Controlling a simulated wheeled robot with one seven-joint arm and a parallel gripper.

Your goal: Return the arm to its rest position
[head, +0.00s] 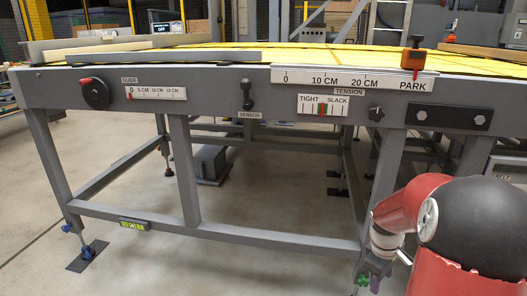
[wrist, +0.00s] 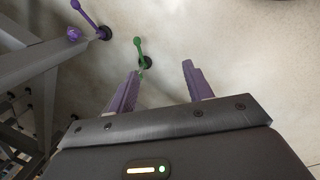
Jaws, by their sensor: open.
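My gripper (wrist: 158,82) is open and empty in the wrist view, with its two purple fingers apart over the pale concrete floor. In the head view my red and black arm stands at the lower right, bent down beside the table's right front leg. The gripper end is low there and only partly visible near the bottom edge.
A grey-framed table (head: 230,88) with a yellow top fills the head view. Its front rail carries a black guide knob (head: 95,93), scales and an orange slider block (head: 412,61). A green lever (wrist: 139,50) and a purple lever (wrist: 88,18) are close to my gripper.

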